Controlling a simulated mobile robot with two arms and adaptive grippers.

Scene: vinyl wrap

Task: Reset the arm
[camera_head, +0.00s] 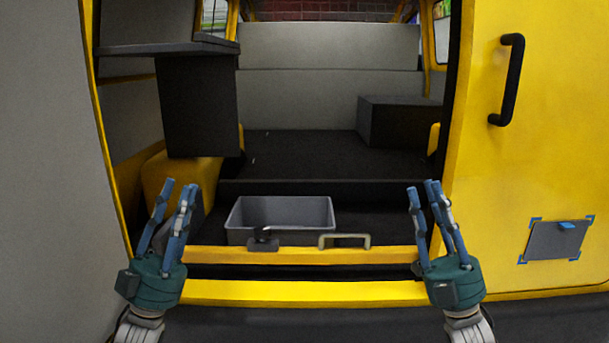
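My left gripper (168,212) is at the lower left, its blue fingers pointing up and spread apart, with nothing between them. My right gripper (427,207) is at the lower right, also pointing up, with its fingers apart and empty. Both stand in front of the yellow sill, one near each side of the vehicle's door opening. On the yellow door at the right, a grey rectangular patch (554,241) sits within blue corner marks. A small blue piece (567,226) is on its upper edge. Neither gripper touches the patch.
A grey open bin (282,213) stands inside behind the yellow sill (300,256). A dark tool (263,240) and a pale handle-shaped object (344,240) are at its front. The door has a black handle (508,80). A dark box (398,122) sits farther inside.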

